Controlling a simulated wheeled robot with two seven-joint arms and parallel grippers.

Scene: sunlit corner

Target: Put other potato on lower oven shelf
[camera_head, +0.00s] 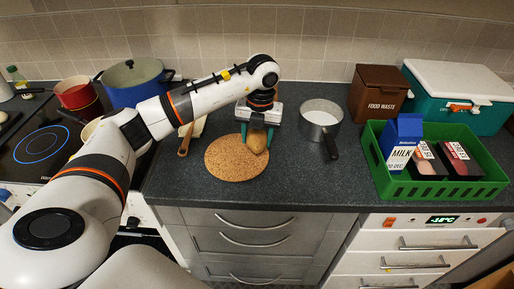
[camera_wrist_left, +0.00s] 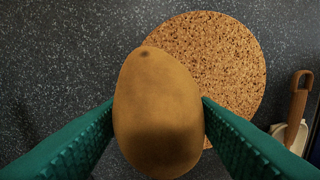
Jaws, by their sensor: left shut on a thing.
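A brown potato (camera_head: 257,141) is held between the green fingers of my left gripper (camera_head: 257,137), above or at the right part of a round cork mat (camera_head: 224,160). In the left wrist view the potato (camera_wrist_left: 158,112) fills the middle, with a green finger on each side, and the cork mat (camera_wrist_left: 225,50) lies beyond it. My left gripper is shut on the potato. I cannot tell whether the potato touches the surface below. No oven shelf is in view. My right gripper is not in view.
A pan (camera_head: 321,118) stands right of the gripper. A green crate (camera_head: 410,190) with cartons is farther right, before a food waste box (camera_head: 376,93) and a cooler (camera_head: 459,85). A wooden-handled utensil (camera_head: 186,140) lies left. A blue pot (camera_head: 134,82) and red pots (camera_head: 77,94) stand back left.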

